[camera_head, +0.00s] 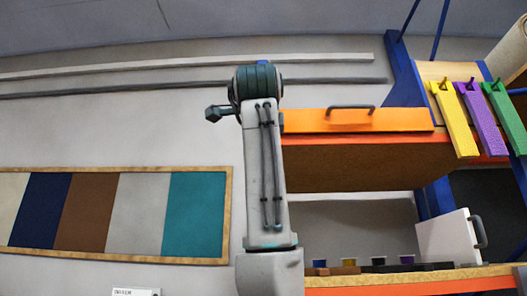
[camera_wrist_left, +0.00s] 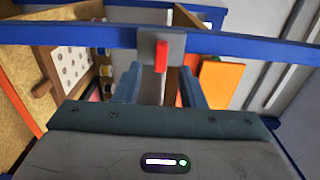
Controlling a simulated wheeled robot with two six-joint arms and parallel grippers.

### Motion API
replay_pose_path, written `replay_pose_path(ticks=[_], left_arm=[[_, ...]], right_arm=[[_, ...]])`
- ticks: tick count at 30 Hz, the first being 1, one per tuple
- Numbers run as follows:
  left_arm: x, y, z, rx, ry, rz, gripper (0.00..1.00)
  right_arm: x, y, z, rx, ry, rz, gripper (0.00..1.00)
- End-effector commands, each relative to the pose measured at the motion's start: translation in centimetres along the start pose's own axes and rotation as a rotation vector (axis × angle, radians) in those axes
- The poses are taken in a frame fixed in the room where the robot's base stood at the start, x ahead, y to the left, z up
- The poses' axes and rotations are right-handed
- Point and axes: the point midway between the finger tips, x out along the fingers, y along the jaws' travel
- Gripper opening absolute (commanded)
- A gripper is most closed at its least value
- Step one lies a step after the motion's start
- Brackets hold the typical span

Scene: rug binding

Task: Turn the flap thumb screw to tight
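In the left wrist view, a small upright red tab (camera_wrist_left: 161,56) sits on a square grey plate (camera_wrist_left: 176,43) on a blue crossbar (camera_wrist_left: 250,44). The tab looks like the flap thumb screw. The two dark blue-grey fingers of my left gripper (camera_wrist_left: 160,80) are apart, one on each side below the plate. The red tab lies between their lines, toward the tips. I see nothing held between the fingers, and cannot tell whether they touch the plate. The head view does not show the tab, and my arm blocks its middle. My right gripper is in neither view.
In the head view, an orange drawer-like panel (camera_head: 400,121) with a dark handle stands right of my arm. Yellow (camera_head: 453,118), purple (camera_head: 481,118) and green (camera_head: 502,112) strips hang at the right. A framed colour sample board (camera_head: 229,215) is on the left wall.

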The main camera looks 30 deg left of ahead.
Motion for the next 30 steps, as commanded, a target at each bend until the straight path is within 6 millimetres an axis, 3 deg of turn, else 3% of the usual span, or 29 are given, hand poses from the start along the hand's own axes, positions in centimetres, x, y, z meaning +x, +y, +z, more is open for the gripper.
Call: replay_pose_path(ticks=[3,10,30], left_arm=[[-2.7,0.2,-0.1,0.000,0.002,-0.003,0.36],[-5.8,0.1,-0.1,0.001,0.001,0.000,0.36],[-6.4,0.1,-0.1,0.001,0.000,0.001,0.36]], right_arm=[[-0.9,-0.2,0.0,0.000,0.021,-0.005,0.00],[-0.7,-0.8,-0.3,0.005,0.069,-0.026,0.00],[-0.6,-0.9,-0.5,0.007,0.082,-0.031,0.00]])
